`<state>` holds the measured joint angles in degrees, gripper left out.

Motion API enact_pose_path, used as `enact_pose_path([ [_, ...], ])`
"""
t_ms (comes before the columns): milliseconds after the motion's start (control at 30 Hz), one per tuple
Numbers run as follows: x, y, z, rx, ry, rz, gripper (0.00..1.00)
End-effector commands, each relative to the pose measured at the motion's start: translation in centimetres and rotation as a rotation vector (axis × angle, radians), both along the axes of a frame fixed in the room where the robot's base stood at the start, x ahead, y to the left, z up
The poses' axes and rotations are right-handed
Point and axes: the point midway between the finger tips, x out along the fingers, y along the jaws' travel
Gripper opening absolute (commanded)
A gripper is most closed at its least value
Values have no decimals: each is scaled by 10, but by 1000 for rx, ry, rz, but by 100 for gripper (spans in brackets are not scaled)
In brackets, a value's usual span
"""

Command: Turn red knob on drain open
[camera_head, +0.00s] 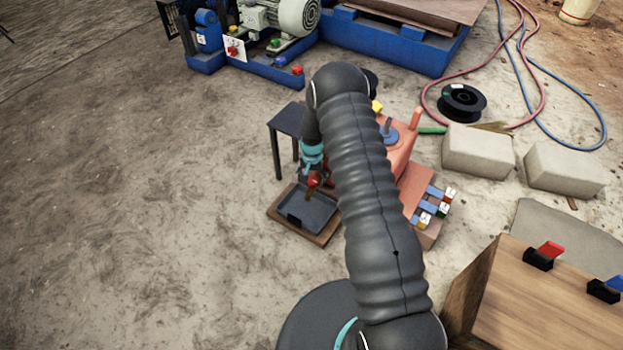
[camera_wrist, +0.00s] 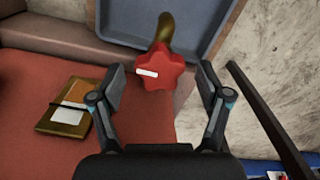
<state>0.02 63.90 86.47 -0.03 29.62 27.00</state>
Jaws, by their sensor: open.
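The red knob (camera_wrist: 162,70) is star-shaped with a white mark on its left side. It sits on a brass-coloured drain pipe (camera_wrist: 167,32) in the wrist view. My gripper (camera_wrist: 163,82) is open, with one finger on each side of the knob and visible gaps to it. In the head view the knob (camera_head: 313,179) shows small and partly hidden by my gripper (camera_head: 313,175). The drain spout (camera_head: 310,192) points down over a dark tray (camera_head: 318,212). My arm hides much of the orange-red machine (camera_head: 400,155).
A small dark table (camera_head: 287,121) stands just behind my gripper. Pale blocks (camera_head: 477,150), a cable spool (camera_head: 461,102) and hoses lie to the right. A wooden box (camera_head: 540,305) is at the lower right. The ground on the left is clear.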

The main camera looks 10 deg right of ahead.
Motion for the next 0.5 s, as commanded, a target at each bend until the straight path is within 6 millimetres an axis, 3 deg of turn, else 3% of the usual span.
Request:
enact_pose_path([
  [300, 0, 0, -2, 0, 0, 0, 74],
  [500, 0, 0, -2, 0, 0, 0, 24],
])
